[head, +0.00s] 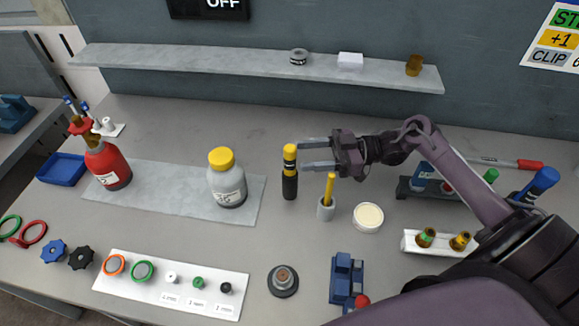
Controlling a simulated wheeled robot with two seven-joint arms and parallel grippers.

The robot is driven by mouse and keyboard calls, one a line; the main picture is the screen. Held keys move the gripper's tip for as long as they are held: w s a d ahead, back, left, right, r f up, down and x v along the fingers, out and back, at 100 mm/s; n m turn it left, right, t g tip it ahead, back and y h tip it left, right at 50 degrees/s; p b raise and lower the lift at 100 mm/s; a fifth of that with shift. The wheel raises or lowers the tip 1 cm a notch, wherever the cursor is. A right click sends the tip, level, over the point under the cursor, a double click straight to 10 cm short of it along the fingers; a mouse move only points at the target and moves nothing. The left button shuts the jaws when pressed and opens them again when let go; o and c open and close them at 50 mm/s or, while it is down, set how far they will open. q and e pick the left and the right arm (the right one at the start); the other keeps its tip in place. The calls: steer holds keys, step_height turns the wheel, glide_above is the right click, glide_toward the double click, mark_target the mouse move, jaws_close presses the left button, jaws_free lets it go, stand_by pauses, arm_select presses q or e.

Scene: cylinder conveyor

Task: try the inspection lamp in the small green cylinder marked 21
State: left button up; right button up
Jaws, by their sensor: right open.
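A black and yellow upright stick (289,180), which looks like the inspection lamp, stands on the bench. My right gripper (302,156) reaches in from the right. Its two fingers are apart and point left, with the tips just right of the lamp's upper part; I cannot tell whether they touch it. Nothing shows between the fingers. No small green cylinder marked 21 can be made out. A red cylinder (112,170) and a grey cylinder with a yellow cap (228,187) stand at the left; their labels are too small to read. My left gripper is not in view.
A yellow stick stands in a grey holder (325,209) below the gripper, beside a round cream dish (368,217). A white rack (410,241) with brown bottles is partly behind my right arm. A blue device (346,278) is at the front. A shelf (240,66) runs along the back.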

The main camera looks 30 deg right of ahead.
mark_target(290, 173)
steer(key=p+x, duration=0.3)
steer(key=x, duration=0.3)
steer(key=shift+w+a+r+p, duration=0.1)
steer(key=shift+w+a+p, duration=0.05)
steer(key=shift+a+p, duration=0.15)
steer(key=shift+a, duration=0.15)
jaws_close()
